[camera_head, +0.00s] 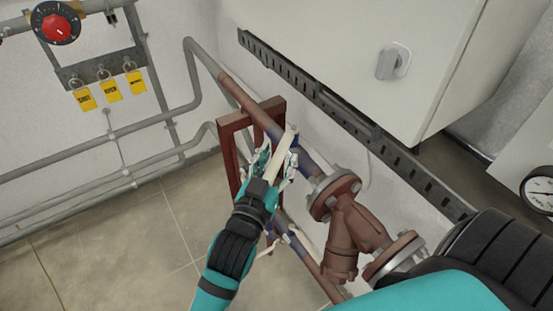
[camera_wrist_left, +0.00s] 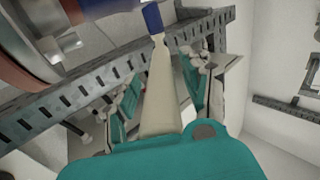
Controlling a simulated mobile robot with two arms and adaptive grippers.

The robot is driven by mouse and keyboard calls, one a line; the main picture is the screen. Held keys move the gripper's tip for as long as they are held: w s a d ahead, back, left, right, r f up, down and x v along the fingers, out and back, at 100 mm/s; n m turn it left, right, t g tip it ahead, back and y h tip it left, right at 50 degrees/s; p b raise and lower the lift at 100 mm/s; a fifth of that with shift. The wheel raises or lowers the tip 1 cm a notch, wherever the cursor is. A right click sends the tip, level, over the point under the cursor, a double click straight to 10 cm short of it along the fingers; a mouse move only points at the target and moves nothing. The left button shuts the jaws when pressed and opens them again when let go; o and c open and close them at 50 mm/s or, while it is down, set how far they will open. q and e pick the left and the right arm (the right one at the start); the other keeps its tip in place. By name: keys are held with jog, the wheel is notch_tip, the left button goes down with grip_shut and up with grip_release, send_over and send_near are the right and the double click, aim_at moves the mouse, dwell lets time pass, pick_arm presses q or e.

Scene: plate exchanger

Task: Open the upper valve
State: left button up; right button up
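The upper valve has a long cream lever (camera_head: 282,152) and a blue body (camera_head: 306,160) on the upper brown pipe. In the left wrist view the cream lever (camera_wrist_left: 160,95) runs between my fingers, with its blue end at the top. My left gripper (camera_head: 275,167) is around the lever, one finger on each side. In the wrist view the fingers of my left gripper (camera_wrist_left: 162,92) are spread, with gaps to the lever. The lever's near end is hidden behind the teal palm. My right gripper is out of view.
A lower valve (camera_head: 281,230) sits on the lower pipe beneath. A brown flanged fitting (camera_head: 357,225) and a brown frame (camera_head: 230,150) are close by. A white cabinet (camera_head: 350,50) hangs above right. A red knob (camera_head: 57,27) and yellow tags (camera_head: 110,89) are at upper left.

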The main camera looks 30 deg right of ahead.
pick_arm(q)
jog(key=shift+s+a, duration=0.2)
jog(key=shift+a, duration=0.25)
jog(key=v, duration=1.1)
jog(key=shift+s, duration=0.1)
